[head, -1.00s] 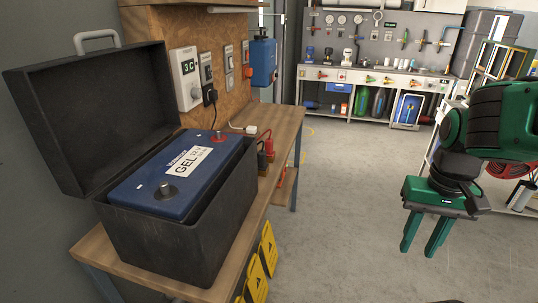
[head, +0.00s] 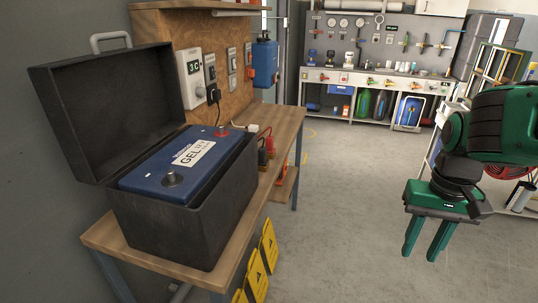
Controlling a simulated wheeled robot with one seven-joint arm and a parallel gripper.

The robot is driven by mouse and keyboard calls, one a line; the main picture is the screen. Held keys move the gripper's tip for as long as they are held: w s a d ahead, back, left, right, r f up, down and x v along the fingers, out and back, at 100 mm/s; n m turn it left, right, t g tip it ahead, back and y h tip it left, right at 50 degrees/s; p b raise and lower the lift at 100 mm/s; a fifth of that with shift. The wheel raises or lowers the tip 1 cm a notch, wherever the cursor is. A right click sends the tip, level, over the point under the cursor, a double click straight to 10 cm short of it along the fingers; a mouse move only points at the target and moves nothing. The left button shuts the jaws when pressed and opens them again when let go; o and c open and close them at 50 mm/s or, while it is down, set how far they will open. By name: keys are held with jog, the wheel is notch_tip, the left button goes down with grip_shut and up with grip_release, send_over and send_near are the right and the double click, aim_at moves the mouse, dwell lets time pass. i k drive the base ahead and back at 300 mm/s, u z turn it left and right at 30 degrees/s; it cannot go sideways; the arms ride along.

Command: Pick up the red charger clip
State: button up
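The red charger clip (head: 269,145) stands on the wooden bench just behind the right side of the black battery box, beside a dark clip (head: 262,159). Its lower part is partly hidden by the box and the dark clip. My gripper (head: 426,243) hangs at the right of the head view, fingers pointing down. Its two green fingers are apart with nothing between them. It is well to the right of the bench, over the floor and away from the clip.
The open black box (head: 168,231) holds a blue gel battery (head: 170,174) and fills the near bench (head: 282,125). Grey floor (head: 345,200) lies clear between bench and gripper. A workbench (head: 345,76) stands at the back.

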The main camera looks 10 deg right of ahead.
aim_at(271, 150)
jog(key=k, duration=1.1)
jog(key=z, duration=0.35)
jog(key=i, duration=0.45)
jog(key=z, duration=0.65)
jog(key=i, duration=1.95)
jog(key=u, duration=0.75)
